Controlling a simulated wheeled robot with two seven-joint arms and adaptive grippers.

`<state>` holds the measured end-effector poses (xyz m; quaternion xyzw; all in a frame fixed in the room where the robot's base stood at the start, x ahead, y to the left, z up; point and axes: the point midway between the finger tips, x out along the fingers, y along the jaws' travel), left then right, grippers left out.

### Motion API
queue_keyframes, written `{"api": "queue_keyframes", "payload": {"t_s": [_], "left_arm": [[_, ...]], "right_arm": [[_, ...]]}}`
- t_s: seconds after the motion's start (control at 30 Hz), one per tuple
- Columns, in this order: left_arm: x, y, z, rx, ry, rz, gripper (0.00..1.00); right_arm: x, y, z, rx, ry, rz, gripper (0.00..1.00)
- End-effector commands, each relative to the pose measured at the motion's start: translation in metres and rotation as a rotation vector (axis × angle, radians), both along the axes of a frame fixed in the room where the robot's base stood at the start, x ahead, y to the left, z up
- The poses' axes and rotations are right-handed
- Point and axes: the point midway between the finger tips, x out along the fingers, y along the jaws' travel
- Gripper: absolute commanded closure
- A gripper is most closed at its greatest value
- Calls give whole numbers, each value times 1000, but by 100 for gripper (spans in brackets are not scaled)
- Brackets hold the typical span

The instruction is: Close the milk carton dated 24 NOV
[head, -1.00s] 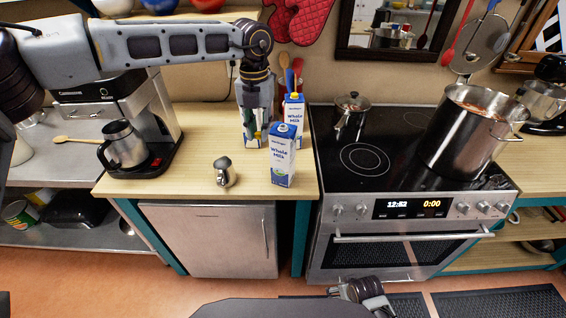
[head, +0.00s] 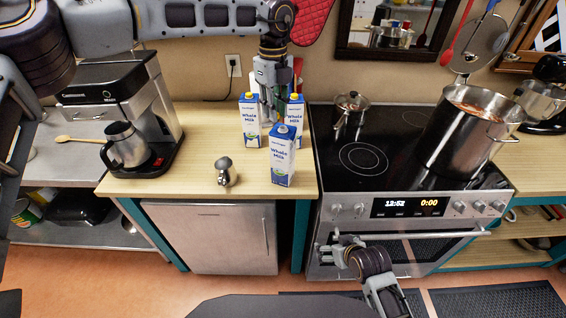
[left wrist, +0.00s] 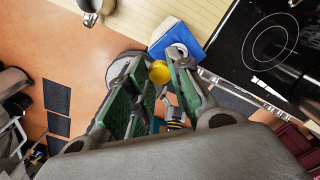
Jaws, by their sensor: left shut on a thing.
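Three blue-and-white milk cartons stand upright on the wooden counter: a back left carton (head: 250,128), a back right carton (head: 296,112) and a front carton (head: 282,165). The back two have yellow caps; the front one shows a pale spout with no yellow cap. I cannot read any date. My left gripper (head: 268,112) is above and behind the cartons, partly hidden by them. In the left wrist view its green-padded fingers are shut on a yellow cap (left wrist: 159,72), near a blue carton top with a round pale spout (left wrist: 178,50). My right gripper (head: 342,250) is in front of the oven; its jaw state is unclear.
A small metal shaker (head: 224,172) stands left of the front carton. A coffee maker (head: 155,125) with a steel jug (head: 126,147) is further left. The stove (head: 365,160) borders the counter on the right, bearing a large pot (head: 465,135). Bare counter lies at the front left.

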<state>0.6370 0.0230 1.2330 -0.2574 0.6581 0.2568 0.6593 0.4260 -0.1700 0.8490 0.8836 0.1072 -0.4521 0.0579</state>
Motion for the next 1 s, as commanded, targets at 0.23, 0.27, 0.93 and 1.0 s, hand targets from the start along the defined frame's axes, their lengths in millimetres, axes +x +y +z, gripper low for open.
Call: {"api": "queue_keyframes", "payload": {"t_s": [0.23,0.27,0.93,1.0], "left_arm": [[8,-11,15,1,0,215,86],[8,-12,16,1,0,233,86],[15,-21,28,0,-1,409,86],[15,-22,28,0,-1,416,86]], "right_arm": [[40,33,64,69,-221,44,6],[45,37,70,78,-245,49,6],[107,106,181,245,-738,124,6],[110,111,190,260,-781,129,6]]}}
